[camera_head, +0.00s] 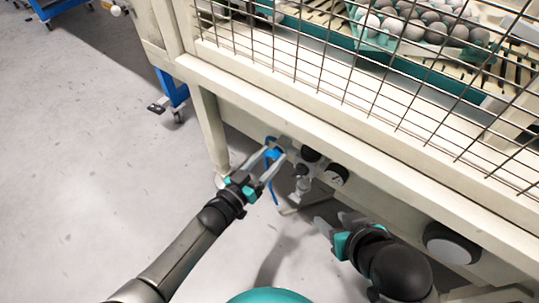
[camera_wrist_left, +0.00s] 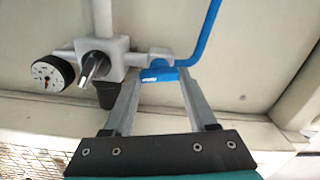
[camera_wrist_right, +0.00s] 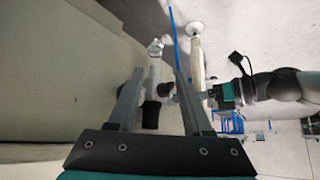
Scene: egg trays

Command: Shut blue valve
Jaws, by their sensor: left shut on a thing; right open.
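The blue valve (camera_head: 273,154) is on a pipe fitting low on the front of the cream machine. In the left wrist view its blue handle (camera_wrist_left: 160,75) lies crosswise at the fingertips, beside a grey fitting (camera_wrist_left: 103,58). My left gripper (camera_head: 278,150) is shut on the blue handle, with one finger at each end of it. Parts of the valve are hidden behind the fingers in the head view. My right gripper (camera_head: 328,222) is open and empty, to the right of the valve and apart from it. It also shows in the right wrist view (camera_wrist_right: 157,75).
A pressure gauge (camera_wrist_left: 52,75) sits beside the fitting. A blue tube (camera_wrist_left: 207,30) runs away from the valve. The machine frame (camera_head: 300,105) and wire mesh (camera_head: 350,70) stand above, with eggs (camera_head: 415,30) behind the mesh. The floor at left (camera_head: 90,150) is clear.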

